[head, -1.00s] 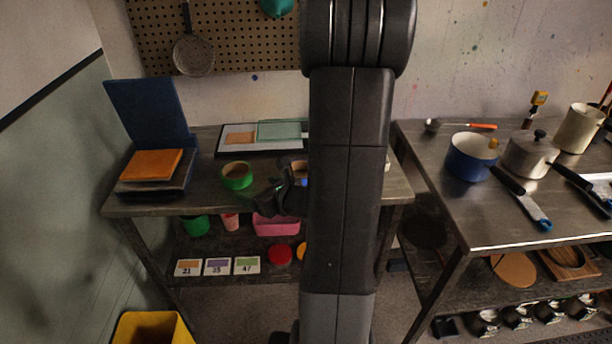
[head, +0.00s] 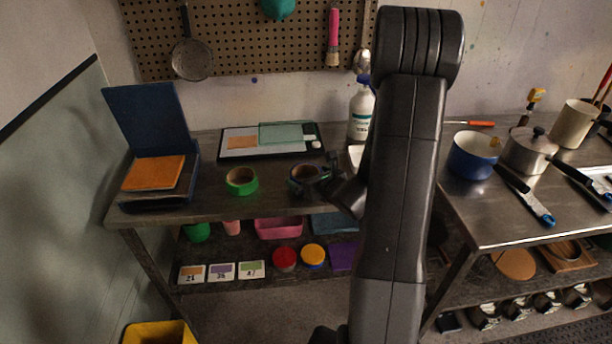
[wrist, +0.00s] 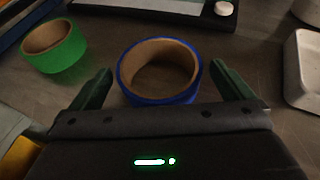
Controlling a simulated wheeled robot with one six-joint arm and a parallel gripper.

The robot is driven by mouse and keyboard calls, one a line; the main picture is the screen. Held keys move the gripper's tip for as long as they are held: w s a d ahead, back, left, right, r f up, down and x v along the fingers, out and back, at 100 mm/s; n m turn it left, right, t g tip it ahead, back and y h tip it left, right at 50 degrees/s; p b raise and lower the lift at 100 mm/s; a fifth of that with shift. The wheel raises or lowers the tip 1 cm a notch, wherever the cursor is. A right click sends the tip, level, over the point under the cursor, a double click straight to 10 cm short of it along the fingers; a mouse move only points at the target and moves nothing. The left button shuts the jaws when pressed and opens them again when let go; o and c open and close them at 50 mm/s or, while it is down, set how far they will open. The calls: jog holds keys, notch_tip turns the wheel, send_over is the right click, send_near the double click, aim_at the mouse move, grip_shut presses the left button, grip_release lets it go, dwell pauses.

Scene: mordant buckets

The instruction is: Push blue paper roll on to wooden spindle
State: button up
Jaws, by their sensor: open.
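The blue paper roll (wrist: 183,96) is a short ring with a brown cardboard core, standing on end on the metal table. In the wrist view it lies ahead of my gripper (wrist: 159,72), whose open fingers stand on either side of its near part. I cannot tell whether they touch it. In the head view the roll (head: 302,170) is partly covered by my gripper (head: 318,180). I cannot make out a wooden spindle in either view.
A green roll (head: 241,182) stands left of the blue one, with a blue open case (head: 150,115) further left. A framed board (head: 270,142) lies behind. A spray bottle (head: 361,112) stands back right. A second table (head: 480,215) with pots is on the right.

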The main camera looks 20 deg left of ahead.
jog(key=shift+x, duration=1.4)
jog(key=shift+r, duration=0.1)
jog(key=c, duration=1)
jog(key=shift+c, duration=0.2)
